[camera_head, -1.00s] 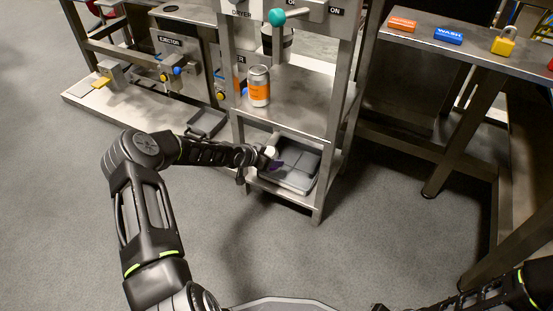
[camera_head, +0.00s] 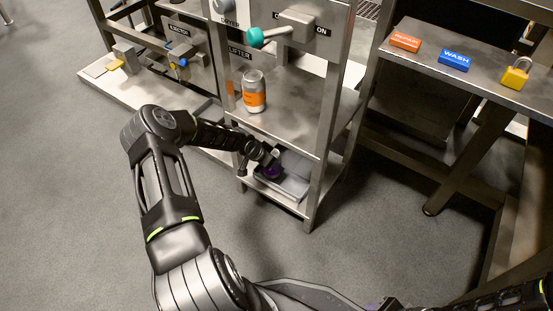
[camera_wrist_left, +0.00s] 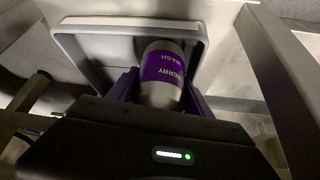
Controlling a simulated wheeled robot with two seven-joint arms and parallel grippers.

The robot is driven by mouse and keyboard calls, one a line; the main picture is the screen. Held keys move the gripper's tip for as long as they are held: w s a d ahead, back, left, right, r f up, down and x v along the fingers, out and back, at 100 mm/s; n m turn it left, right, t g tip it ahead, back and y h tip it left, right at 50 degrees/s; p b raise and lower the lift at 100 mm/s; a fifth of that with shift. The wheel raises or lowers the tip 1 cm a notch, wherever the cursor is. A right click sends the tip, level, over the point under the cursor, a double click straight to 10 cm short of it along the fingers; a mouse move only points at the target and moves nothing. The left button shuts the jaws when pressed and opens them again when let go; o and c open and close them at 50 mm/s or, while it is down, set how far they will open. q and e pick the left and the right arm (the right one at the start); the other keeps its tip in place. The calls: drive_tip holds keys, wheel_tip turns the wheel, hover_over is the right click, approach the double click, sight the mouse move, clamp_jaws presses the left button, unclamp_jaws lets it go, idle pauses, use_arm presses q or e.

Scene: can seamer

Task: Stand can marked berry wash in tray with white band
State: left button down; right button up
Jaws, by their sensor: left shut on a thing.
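The can marked berry wash (camera_wrist_left: 163,68), silver with a purple label, is between the purple fingers of my left gripper (camera_wrist_left: 160,92). In the head view my left gripper (camera_head: 272,170) is shut on it, inside the lower shelf of the metal frame. The can is mostly hidden there. The grey tray (camera_head: 295,187) lies under and beside the gripper. In the left wrist view the tray (camera_wrist_left: 84,48) is behind the can, with a white band (camera_wrist_left: 130,21) along its edge. I cannot tell whether the can touches the tray floor. My right arm shows at the lower right; its fingertips are not clear.
Another can with an orange label (camera_head: 254,92) stands on the shelf above. Frame posts (camera_head: 322,165) flank the lower shelf.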

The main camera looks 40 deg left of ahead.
use_arm(q)
drive_tip(key=c, duration=0.9)
unclamp_jaws()
drive_tip(key=shift+f, duration=0.2)
drive_tip(key=o, duration=0.5)
drive_tip(key=shift+c, duration=0.2)
drive_tip(key=shift+r, duration=0.45)
drive_tip(key=p+v, duration=0.5)
drive_tip(key=v, duration=0.6)
drive_tip(key=shift+s+r, duration=0.2)
drive_tip(key=shift+r, duration=0.05)
drive_tip(key=shift+a, duration=0.1)
